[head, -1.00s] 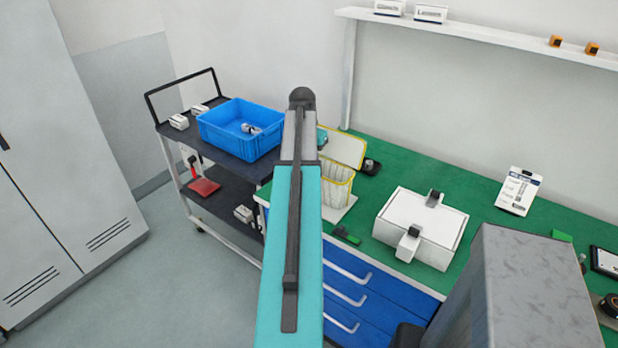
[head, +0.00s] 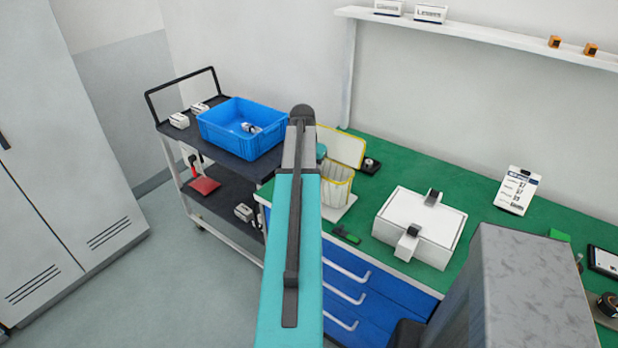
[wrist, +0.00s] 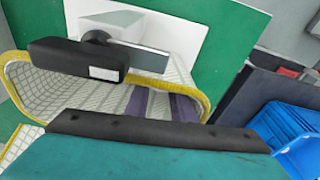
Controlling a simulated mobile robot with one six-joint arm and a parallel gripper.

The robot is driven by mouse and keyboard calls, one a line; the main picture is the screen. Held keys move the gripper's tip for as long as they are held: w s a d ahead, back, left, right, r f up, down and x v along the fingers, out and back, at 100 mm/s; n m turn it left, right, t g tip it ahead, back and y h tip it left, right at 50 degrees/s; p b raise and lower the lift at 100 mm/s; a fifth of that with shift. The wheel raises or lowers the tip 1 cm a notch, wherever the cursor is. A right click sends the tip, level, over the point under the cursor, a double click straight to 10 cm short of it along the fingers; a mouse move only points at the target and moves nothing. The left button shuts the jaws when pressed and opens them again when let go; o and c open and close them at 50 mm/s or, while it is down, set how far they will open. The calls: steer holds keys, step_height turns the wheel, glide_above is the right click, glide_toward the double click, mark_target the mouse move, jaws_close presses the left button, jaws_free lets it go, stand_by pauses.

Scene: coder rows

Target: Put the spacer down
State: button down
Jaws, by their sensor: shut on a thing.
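My gripper (wrist: 160,133) shows as a teal body with a black bolted edge low in the wrist view. It is above a white wire basket (wrist: 37,78) with a yellow rim. A black block (wrist: 75,60) with a white label, joined to a short dark cylinder and a grey plate, shows in front of the basket's rim. I take this as the spacer in my gripper; the contact with the jaws is hidden. Purple strips (wrist: 150,103) show inside the basket. In the head view my arm hides the grasp, and the basket (head: 337,188) stands on the bench.
The green bench (head: 440,180) holds a white box (head: 410,215) with two small devices on it, and a label card (head: 518,190). A dark cart (head: 240,172) with a blue bin (head: 240,143) stands left of the bench. A grey block (head: 530,290) fills the lower right.

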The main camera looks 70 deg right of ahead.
steer(key=shift+f, duration=0.65)
steer(key=shift+f, duration=0.1)
steer(key=c, duration=1.8)
jaws_free()
steer(key=shift+r, duration=0.2)
step_height(320, 180, up, 12)
steer(key=a+b, duration=0.1)
steer(key=b, duration=0.1)
steer(key=shift+w+a+f, duration=0.15)
steer(key=shift+a, duration=0.2)
